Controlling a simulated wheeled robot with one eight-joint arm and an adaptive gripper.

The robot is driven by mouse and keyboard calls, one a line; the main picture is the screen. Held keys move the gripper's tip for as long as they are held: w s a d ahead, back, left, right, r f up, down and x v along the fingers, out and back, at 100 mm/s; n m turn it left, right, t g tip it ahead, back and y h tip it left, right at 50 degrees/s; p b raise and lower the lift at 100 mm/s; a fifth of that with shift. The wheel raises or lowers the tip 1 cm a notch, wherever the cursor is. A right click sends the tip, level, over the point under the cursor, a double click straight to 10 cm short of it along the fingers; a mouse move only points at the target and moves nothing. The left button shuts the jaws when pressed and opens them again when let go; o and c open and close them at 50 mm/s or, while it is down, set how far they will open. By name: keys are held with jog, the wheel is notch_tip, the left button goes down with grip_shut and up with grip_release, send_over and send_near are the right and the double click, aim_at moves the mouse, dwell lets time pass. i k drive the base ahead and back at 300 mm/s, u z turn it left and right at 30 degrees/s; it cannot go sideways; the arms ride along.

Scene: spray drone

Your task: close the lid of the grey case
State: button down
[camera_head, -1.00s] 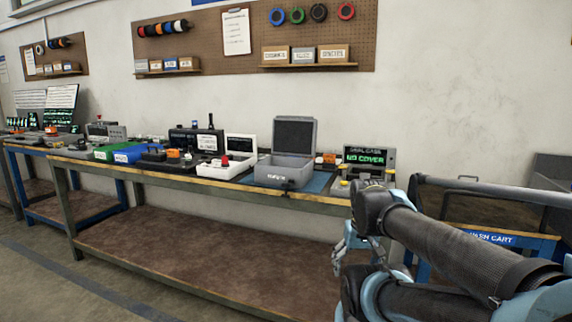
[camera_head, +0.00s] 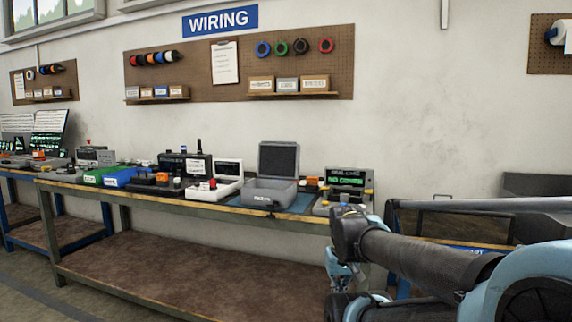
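The grey case (camera_head: 268,193) sits on a blue mat on the workbench, near its right end. Its lid (camera_head: 278,160) stands upright and open at the back, with the dark inner face toward me. My gripper (camera_head: 340,275) hangs low in front of the bench's right end, below and to the right of the case and apart from it. It is partly hidden behind my own arm, and its fingers are too small and covered to judge.
Green and blue boxes (camera_head: 120,177) lie farther left. A cart (camera_head: 470,247) is at the right.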

aim_at(281, 160)
jog(key=k, duration=1.05)
jog(key=u, duration=0.65)
jog(key=i, duration=1.55)
jog(key=z, duration=0.4)
jog(key=i, duration=0.6)
jog(key=z, duration=0.35)
